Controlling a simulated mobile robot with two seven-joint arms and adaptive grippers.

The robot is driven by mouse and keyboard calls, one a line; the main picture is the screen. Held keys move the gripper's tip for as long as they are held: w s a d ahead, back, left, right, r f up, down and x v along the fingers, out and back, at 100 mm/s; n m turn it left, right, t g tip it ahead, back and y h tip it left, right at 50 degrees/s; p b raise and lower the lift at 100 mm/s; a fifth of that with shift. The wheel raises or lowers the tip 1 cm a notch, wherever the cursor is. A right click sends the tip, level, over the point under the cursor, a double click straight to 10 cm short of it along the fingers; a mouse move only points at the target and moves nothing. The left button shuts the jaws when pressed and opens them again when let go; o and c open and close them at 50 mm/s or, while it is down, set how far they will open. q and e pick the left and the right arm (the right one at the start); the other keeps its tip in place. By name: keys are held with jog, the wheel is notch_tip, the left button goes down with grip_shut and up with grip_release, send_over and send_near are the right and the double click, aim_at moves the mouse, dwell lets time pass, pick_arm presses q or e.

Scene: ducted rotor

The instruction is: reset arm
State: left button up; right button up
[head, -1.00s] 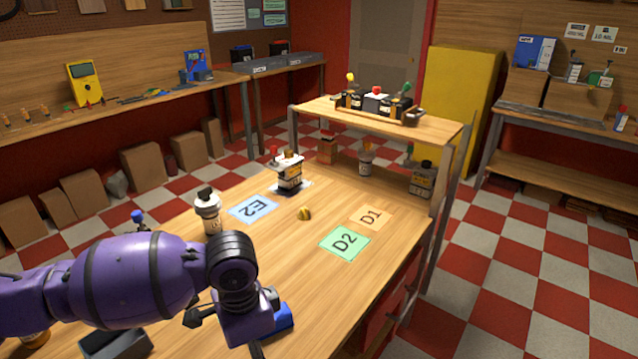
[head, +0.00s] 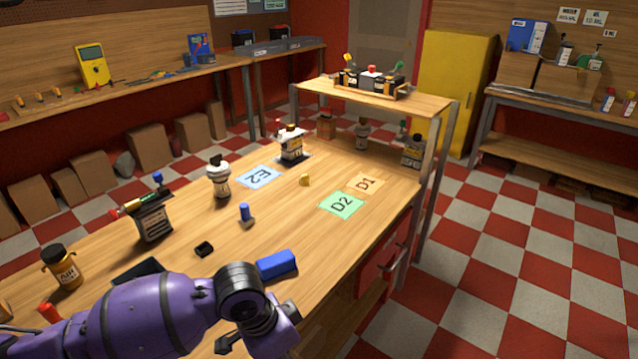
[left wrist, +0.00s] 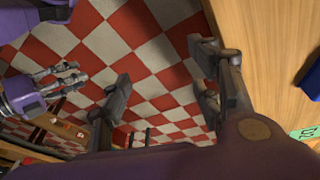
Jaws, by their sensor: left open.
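My left arm (head: 160,315), purple with black bands, reaches in from the lower left of the head view, in front of the table's near part. Its wrist hangs at the bottom edge, and I cannot make out the fingers there. In the left wrist view my left gripper (left wrist: 165,88) is open and empty, its dark fingers wide apart over the checkered floor beside the table edge. My right gripper (left wrist: 65,80) shows at the left of that view, over the floor; its jaw opening is unclear. It holds nothing I can see.
Checkered floor (head: 480,270) lies open at right.

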pick_arm(q)
jog(key=s+d+f+n+t+h, duration=0.35)
jog(key=d+f+n, duration=0.2)
jog(key=f, duration=0.25)
jog(key=s+a+f+n+t+y, duration=0.2)
jog(key=s+a+f, duration=0.3)
jog(key=s+a, duration=0.3)
jog(key=s+a+f+n+t+y, duration=0.2)
jog(key=s+a+f+n+y, duration=0.1)
jog(key=s+a, duration=0.5)
jog(key=shift+a+f+n+y, duration=0.45)
jog(key=shift+a+f, duration=0.45)
jog(key=shift+a, duration=0.8)
pick_arm(e)
jog(key=shift+w+a+r, duration=0.15)
jog(key=shift+w+r, duration=0.25)
jog(key=shift+w, duration=0.15)
pick_arm(q)
jog(key=shift+t, duration=0.25)
pick_arm(e)
jog(key=shift+s, duration=0.15)
